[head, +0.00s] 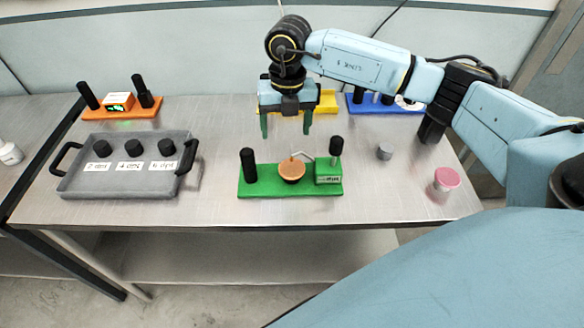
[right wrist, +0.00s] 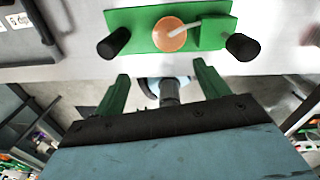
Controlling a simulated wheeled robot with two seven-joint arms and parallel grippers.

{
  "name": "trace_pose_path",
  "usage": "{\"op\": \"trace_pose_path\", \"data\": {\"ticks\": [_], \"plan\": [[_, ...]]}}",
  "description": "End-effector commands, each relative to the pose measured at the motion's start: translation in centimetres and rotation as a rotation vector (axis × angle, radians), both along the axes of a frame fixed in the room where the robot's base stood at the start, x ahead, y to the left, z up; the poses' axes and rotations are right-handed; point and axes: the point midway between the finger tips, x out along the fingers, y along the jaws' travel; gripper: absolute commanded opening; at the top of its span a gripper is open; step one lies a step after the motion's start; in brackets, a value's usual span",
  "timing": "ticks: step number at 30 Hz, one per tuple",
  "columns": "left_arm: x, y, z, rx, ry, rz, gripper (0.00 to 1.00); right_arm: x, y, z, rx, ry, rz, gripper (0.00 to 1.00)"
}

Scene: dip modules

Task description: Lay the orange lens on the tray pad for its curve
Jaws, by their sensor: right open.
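The orange lens (head: 291,171) sits on the green module (head: 268,188) at the front middle of the table. A thin pale arm from the module's block reaches over it. The lens also shows in the right wrist view (right wrist: 170,38), beyond my fingertips. My right gripper (head: 286,130) is open and empty, above and behind the green module in the head view, apart from the lens. The grey tray (head: 125,188) stands at the left with three round black pads: a left pad (head: 102,148), a middle pad (head: 133,147) and a right pad (head: 166,146), labelled in dpt. My left gripper is out of view.
Black posts (head: 249,165) stand at both ends of the green module. Orange (head: 140,113), yellow (head: 327,102) and blue (head: 372,108) modules stand at the back. A grey cylinder (head: 384,152) and pink-topped jar (head: 447,179) stand at right. Table between tray and green module is clear.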

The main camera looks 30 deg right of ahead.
Motion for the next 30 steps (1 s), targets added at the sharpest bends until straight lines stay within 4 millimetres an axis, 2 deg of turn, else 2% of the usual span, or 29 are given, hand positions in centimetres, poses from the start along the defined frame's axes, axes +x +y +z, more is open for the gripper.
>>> {"op": "trace_pose_path", "data": {"ticks": [1, 4, 13, 20, 30], "plan": [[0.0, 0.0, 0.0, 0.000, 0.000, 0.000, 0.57, 0.1, -0.8, 0.1, -0.031, 0.005, -0.016, 0.74], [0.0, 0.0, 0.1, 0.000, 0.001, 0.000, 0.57, 0.0, -1.4, -0.8, -0.053, 0.012, -0.027, 0.74], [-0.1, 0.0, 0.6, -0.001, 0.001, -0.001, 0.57, -0.1, -1.3, -6.3, -0.049, 0.012, -0.024, 0.74], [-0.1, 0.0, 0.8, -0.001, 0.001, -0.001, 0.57, -0.1, -1.3, -8.1, -0.048, 0.011, -0.022, 0.74], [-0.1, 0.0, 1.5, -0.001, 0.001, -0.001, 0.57, -0.3, -1.5, -12.6, -0.047, 0.009, -0.023, 0.74]]}}
